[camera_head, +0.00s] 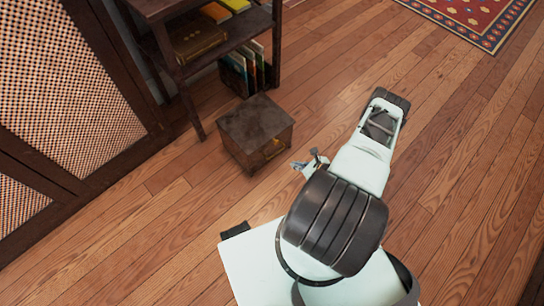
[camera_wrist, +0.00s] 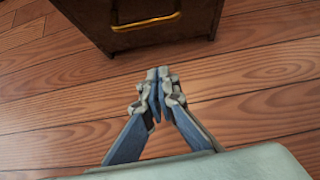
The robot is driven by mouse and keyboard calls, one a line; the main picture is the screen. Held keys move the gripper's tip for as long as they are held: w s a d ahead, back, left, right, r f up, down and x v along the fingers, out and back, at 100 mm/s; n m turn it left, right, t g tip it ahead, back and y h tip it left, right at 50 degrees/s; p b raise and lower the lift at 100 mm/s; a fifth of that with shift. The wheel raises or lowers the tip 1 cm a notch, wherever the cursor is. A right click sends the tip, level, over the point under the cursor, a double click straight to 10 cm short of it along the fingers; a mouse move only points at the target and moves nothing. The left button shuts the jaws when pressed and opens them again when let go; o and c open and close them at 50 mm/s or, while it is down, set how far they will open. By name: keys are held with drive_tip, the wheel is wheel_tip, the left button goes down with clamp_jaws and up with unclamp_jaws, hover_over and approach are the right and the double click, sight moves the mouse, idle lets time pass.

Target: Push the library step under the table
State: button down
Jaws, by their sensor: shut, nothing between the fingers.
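The library step (camera_head: 256,133) is a dark brown wooden box with a brass handle on its front. It stands on the floor in front of the dark wooden table (camera_head: 224,46), which has a lower shelf. In the wrist view the step (camera_wrist: 145,18) fills the top, its handle facing me. My gripper (camera_head: 296,165) is just in front of the step, to its lower right in the head view. In the wrist view my gripper (camera_wrist: 158,75) is shut and empty, with a strip of floor visible between its tips and the step.
A dark cabinet with woven panels (camera_head: 62,88) stands at the left. A box of upright books or files (camera_head: 245,69) sits beneath the table, behind the step. More books (camera_head: 198,40) lie on the shelf. A red patterned rug (camera_head: 475,16) is at the upper right. The wooden floor on the right is clear.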

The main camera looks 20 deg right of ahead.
drive_tip(key=b+x, duration=0.1)
drive_tip(key=x, duration=0.2)
drive_tip(key=b+x, duration=0.2)
drive_tip(key=x, duration=0.1)
drive_tip(key=b+x, duration=0.1)
drive_tip(key=x, duration=0.3)
drive_tip(key=shift+s+a+f+b, duration=0.25)
drive_tip(key=shift+s+a+b, duration=0.05)
drive_tip(key=shift+s+b, duration=0.1)
drive_tip(key=w, duration=0.1)
drive_tip(key=w+a+b, duration=0.1)
drive_tip(key=w, duration=0.1)
drive_tip(key=shift+w+a, duration=0.1)
drive_tip(key=shift+w, duration=0.1)
drive_tip(key=shift+w+a, duration=0.2)
drive_tip(key=shift+w, duration=0.25)
drive_tip(key=shift+r, duration=0.1)
